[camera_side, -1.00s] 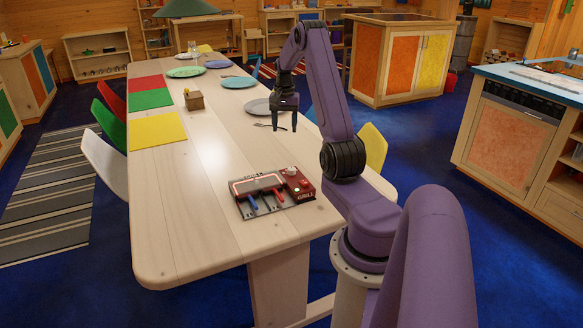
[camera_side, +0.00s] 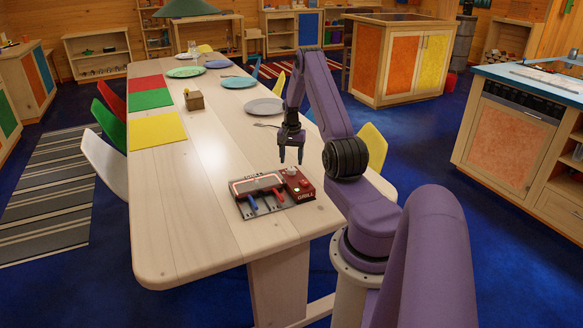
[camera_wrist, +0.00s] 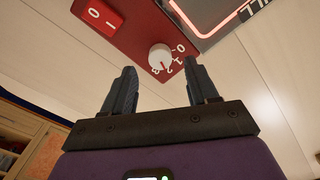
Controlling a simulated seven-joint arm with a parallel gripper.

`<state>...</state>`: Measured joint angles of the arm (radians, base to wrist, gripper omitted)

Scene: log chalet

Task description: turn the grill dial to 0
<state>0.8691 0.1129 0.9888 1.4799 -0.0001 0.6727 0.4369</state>
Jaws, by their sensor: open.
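The grill (camera_side: 262,190) sits on the near part of the long pale table, with a red control box (camera_side: 298,186) at its right side. The white dial (camera_wrist: 160,57) shows in the wrist view with the marks 0, 1, 2 and 3 around its edge; its small pointer seems to face near 2, though this is hard to be sure of. My gripper (camera_side: 291,160) points down just above the control box. In the wrist view my gripper (camera_wrist: 161,88) has its two fingers apart, with the dial beyond the gap between their tips, untouched.
A red rocker switch (camera_wrist: 101,14) marked 0 and 1 is on the same box. Blue and red handles (camera_side: 253,203) stick out at the grill's front. A grey plate (camera_side: 263,106) and a fork lie behind. The table left of the grill is clear.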

